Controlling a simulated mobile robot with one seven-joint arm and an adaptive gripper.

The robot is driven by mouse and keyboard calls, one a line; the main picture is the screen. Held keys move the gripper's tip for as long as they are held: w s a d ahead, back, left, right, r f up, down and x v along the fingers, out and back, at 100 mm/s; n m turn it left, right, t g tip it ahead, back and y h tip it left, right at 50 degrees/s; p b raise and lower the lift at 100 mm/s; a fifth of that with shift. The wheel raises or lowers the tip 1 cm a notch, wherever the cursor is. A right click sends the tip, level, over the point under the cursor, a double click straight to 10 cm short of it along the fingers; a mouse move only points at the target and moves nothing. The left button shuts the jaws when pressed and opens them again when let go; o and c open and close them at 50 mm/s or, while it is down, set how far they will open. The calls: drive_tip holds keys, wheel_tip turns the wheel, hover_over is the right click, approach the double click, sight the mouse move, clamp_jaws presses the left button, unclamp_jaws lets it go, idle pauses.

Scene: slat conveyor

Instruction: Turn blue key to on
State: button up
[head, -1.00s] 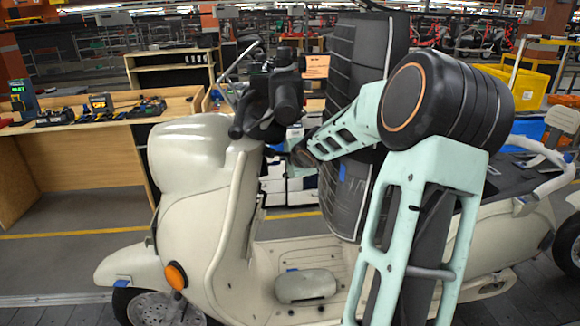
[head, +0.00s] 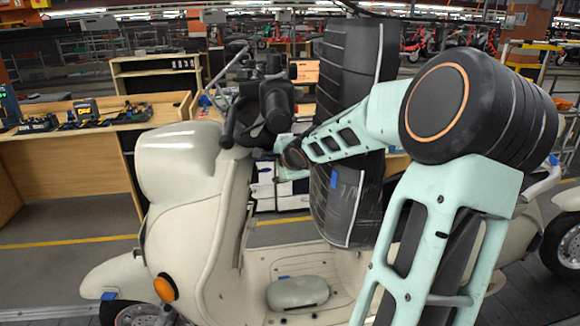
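A cream scooter (head: 190,220) fills the middle of the head view, its front to the left. Its black handlebar (head: 275,105) and grips stand above the front shield. I cannot make out the blue key; the inner side of the steering head is partly hidden by the handlebar and my arm. My mint arm reaches leftward to just behind the steering head. My gripper (head: 266,149) is small and dark there, close behind the shield top. Whether it touches anything or how its fingers stand cannot be told.
A tall black ribbed panel (head: 345,110) with white edging and a blue patch (head: 333,180) rises right behind my forearm. A wooden bench (head: 75,165) with devices stands at the left. A grey pad (head: 298,292) lies on the scooter's floorboard (head: 310,255).

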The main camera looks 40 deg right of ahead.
drive_tip(key=shift+s+a+r, duration=0.3)
drive_tip(key=shift+a+r, duration=0.45)
drive_tip(key=shift+a, duration=0.15)
drive_tip(key=s+r, duration=0.2)
drive_tip(key=s, duration=0.5)
drive_tip(key=shift+d+r, duration=0.3)
drive_tip(key=shift+r, duration=0.1)
drive_tip(key=shift+v, duration=2.95)
drive_tip(key=shift+a, duration=0.1)
